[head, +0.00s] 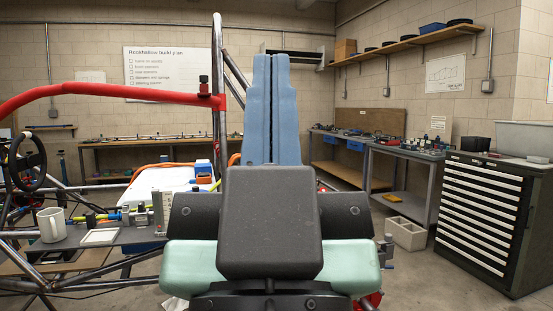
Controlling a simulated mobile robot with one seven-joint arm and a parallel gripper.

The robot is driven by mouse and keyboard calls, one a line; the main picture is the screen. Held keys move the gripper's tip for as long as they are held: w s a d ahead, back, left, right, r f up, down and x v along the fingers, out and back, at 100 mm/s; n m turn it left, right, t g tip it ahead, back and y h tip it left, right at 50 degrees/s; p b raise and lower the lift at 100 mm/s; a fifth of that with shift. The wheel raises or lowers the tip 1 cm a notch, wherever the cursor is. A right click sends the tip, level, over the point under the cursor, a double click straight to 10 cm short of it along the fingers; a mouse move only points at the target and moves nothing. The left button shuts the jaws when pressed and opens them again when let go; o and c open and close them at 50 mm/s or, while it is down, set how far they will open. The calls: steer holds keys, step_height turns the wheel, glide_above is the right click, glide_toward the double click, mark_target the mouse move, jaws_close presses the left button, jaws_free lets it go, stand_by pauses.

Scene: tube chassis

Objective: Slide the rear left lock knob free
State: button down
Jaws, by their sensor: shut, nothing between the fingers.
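A red bar (95,90) runs from the left edge to the upright metal tube (217,120) of the chassis. A small black knob (204,79) stands on the red bar's right end, close to the tube; it may be the rear left lock knob. I cannot tell whether it is locked. My gripper (270,58) points up in the middle of the head view, its two long blue fingers side by side with a thin dark line between them. It is shut and empty. It appears right of the knob and tube, apart from them. My arm hides what is behind it.
Chassis tubes and a steering wheel (25,158) are at the left. A white mug (51,225) stands on a grey surface there. A dark drawer cabinet (490,220) is at the right, with a workbench (408,152) behind. Some floor at right is clear.

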step_height(320, 180, up, 22)
steer(key=p, duration=1.9)
steer(key=shift+w+r, duration=0.1)
steer(key=shift+w, duration=0.05)
